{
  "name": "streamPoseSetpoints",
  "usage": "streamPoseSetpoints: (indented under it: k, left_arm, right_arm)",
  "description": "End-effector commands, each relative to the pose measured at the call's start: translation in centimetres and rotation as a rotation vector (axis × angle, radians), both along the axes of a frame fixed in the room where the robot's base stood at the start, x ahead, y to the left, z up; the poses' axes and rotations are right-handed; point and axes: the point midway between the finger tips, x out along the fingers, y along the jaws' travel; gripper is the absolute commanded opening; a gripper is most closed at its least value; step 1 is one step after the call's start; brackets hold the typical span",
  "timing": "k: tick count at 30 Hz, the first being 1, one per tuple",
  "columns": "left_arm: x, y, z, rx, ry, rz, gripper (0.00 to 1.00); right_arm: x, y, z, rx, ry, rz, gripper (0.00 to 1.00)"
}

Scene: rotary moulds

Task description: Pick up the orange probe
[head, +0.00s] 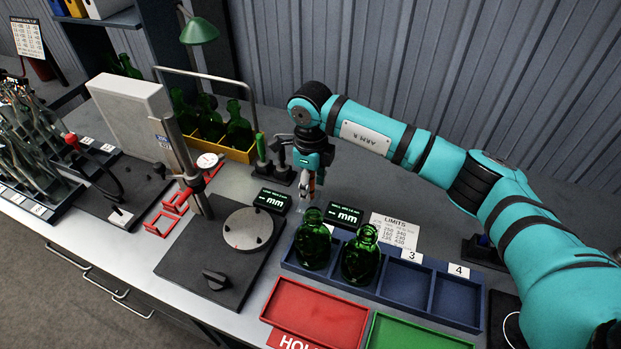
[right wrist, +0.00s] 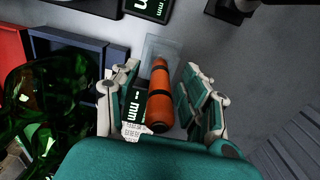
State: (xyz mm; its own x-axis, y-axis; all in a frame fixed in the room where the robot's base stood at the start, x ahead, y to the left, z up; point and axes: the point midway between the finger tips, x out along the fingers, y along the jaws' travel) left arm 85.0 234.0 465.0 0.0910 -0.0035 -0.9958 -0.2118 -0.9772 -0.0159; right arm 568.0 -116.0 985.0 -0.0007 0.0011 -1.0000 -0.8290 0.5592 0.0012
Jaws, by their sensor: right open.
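The orange probe (right wrist: 160,94) is a rounded orange cylinder with dark bands. In the right wrist view it lies between the two fingers of my right gripper (right wrist: 166,82), with a gap visible on the finger sides. Its far end is over a pale, clear-looking block (right wrist: 165,47). In the head view my right gripper (head: 313,178) points down behind the blue tray, next to the display boxes. Only a small orange bit shows there; the fingers hide the rest. My right gripper is open. My left gripper is not in view.
The blue tray (head: 430,296) holds two green bottles (head: 361,256) just in front. Small displays (head: 273,200) stand close by. Left are a dark base with a round plate (head: 248,229) and a bottle crate (head: 238,153). Red (head: 318,312) and green trays lie at the front.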

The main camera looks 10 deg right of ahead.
Motion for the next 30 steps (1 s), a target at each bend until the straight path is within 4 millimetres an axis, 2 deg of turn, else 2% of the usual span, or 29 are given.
streamPoseSetpoints:
  k: [7,17,26,30]
  left_arm:
    - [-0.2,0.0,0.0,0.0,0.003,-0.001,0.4]
    - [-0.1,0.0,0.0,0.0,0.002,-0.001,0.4]
    - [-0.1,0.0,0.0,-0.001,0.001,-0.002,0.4]
    - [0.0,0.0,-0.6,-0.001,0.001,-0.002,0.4]
  right_arm:
    - [0.0,0.0,-0.2,-0.001,-0.001,0.001,0.44]
    - [0.0,0.0,-0.2,-0.001,-0.001,0.001,0.01]
    - [0.0,0.0,-0.1,0.0,-0.001,0.001,0.0]
    - [0.2,0.0,1.0,-0.001,-0.005,0.001,0.0]
